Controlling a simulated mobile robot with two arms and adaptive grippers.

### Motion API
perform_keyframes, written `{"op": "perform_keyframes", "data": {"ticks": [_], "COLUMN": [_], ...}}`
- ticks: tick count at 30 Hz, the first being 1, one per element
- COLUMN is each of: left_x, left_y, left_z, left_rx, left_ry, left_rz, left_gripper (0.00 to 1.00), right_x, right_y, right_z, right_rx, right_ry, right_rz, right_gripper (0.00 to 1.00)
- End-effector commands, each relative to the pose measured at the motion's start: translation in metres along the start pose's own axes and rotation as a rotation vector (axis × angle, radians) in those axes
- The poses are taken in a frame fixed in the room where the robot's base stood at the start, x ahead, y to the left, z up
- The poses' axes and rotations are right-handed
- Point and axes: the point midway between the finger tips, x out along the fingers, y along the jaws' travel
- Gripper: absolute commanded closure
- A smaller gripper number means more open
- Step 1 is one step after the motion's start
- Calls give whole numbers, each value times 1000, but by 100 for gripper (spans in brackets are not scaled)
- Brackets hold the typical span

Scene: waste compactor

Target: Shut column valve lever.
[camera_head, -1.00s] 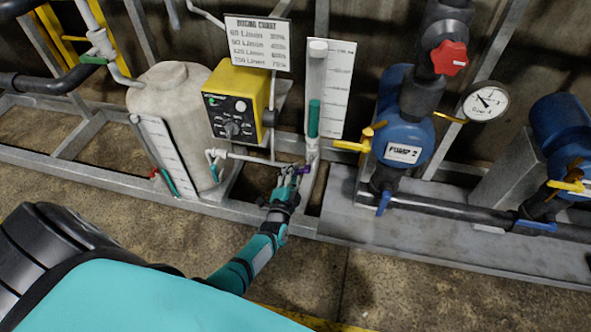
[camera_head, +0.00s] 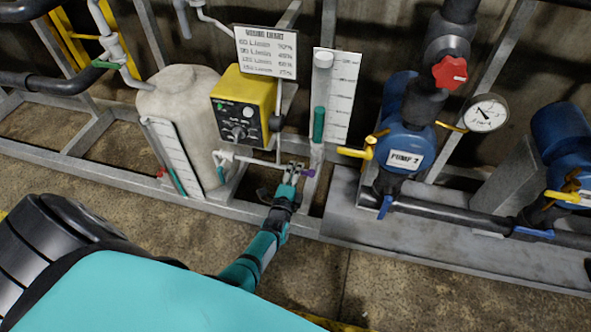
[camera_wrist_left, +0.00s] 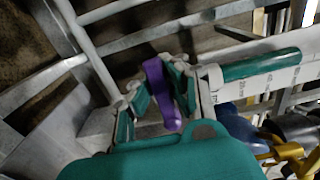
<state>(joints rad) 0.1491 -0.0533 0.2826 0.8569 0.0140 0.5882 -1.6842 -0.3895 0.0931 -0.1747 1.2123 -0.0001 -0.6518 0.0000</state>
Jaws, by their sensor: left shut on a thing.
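The column valve lever is purple. In the left wrist view the lever (camera_wrist_left: 160,90) lies between the two fingers of my left gripper (camera_wrist_left: 163,92), which is shut on it. In the head view my left gripper (camera_head: 293,169) reaches the foot of the graduated column, and a bit of the purple lever (camera_head: 309,173) shows just right of its fingertips. The column (camera_head: 320,120) is a clear upright tube with a teal part inside, in front of a white scale. The gripper hides most of the lever in the head view. My right gripper is not in view.
A yellow control box (camera_head: 240,110) and a pale tank (camera_head: 183,110) stand left of the column. A blue pump (camera_head: 405,140) with a yellow-handled valve (camera_head: 358,152) stands to the right. A metal frame rail (camera_head: 300,225) runs along the floor in front.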

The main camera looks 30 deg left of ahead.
Motion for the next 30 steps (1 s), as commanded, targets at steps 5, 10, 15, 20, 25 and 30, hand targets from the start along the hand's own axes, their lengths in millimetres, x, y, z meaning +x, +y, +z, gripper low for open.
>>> {"op": "perform_keyframes", "data": {"ticks": [5,10,15,20,25,30], "left_x": [-6,-6,-5,-3,-2,-12], "left_y": [8,8,7,4,3,3], "left_z": [-2,-2,-2,-1,0,-1], "left_rx": [10,11,10,8,7,6], "left_ry": [5,5,5,3,2,2], "left_rz": [17,17,15,9,6,6], "left_gripper": [100,100,74,61,61,61], "right_x": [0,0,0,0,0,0], "right_y": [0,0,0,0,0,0], "right_z": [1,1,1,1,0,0], "right_rx": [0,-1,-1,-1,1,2], "right_ry": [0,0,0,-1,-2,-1], "right_rz": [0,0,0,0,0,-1], "right_gripper": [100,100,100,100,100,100]}}
